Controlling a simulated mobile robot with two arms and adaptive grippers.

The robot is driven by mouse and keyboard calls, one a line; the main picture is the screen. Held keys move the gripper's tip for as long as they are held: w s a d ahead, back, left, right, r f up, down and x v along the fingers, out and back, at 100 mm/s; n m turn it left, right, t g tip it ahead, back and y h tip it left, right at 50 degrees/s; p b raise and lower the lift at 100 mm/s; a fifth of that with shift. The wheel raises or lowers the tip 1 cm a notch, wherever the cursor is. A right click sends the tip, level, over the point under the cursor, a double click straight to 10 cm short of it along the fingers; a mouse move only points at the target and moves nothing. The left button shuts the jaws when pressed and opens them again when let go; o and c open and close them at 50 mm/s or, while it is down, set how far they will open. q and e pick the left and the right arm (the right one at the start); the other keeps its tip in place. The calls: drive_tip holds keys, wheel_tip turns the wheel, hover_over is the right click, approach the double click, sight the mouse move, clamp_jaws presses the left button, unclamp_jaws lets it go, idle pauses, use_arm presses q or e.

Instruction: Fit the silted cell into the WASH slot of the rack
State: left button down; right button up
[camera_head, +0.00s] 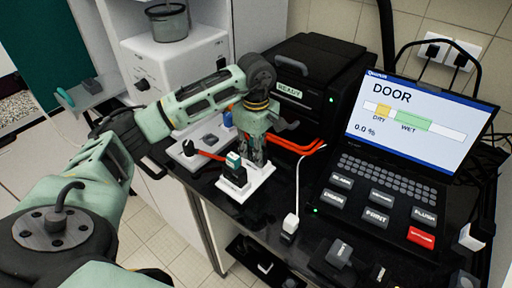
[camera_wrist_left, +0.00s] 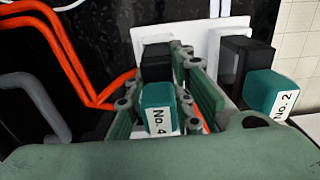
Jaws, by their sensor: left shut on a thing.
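My left gripper (camera_head: 256,160) points down over the white rack (camera_head: 258,188) near the table's left front edge. In the left wrist view its fingers (camera_wrist_left: 170,100) are shut around a cell labelled No. 4 (camera_wrist_left: 157,107), with a teal cap and black body. The gripper mostly hides that cell in the head view. A second cell, labelled No. 2 (camera_wrist_left: 270,95), stands upright on the rack beside the gripper; a teal-capped cell (camera_head: 234,162) also shows in the head view. I cannot read any WASH marking or tell how deep No. 4 sits. My right gripper is not in view.
A black machine marked READY (camera_head: 340,75) stands behind the rack, with orange hoses (camera_head: 298,145) in front. A console (camera_head: 385,190) with a screen reading DOOR stands at right. A white-topped plug (camera_head: 290,225) and a dark block (camera_head: 340,252) lie near the front.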

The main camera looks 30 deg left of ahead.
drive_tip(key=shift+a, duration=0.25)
use_arm(q)
drive_tip(key=shift+f+b, duration=0.2)
drive_tip(key=shift+b, duration=0.1)
drive_tip(key=c, duration=1.5)
unclamp_jaws()
drive_tip(key=shift+r, duration=0.1)
drive_tip(key=shift+c, duration=0.2)
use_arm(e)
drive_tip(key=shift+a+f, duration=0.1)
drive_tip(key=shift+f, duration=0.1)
use_arm(q)
drive_tip(key=shift+r+p, duration=0.2)
drive_tip(key=shift+p, duration=0.1)
drive_tip(key=shift+r, duration=0.35)
wheel_tip(320, 180, up, 10)
drive_tip(key=shift+b, duration=0.85)
drive_tip(key=shift+r, duration=0.65)
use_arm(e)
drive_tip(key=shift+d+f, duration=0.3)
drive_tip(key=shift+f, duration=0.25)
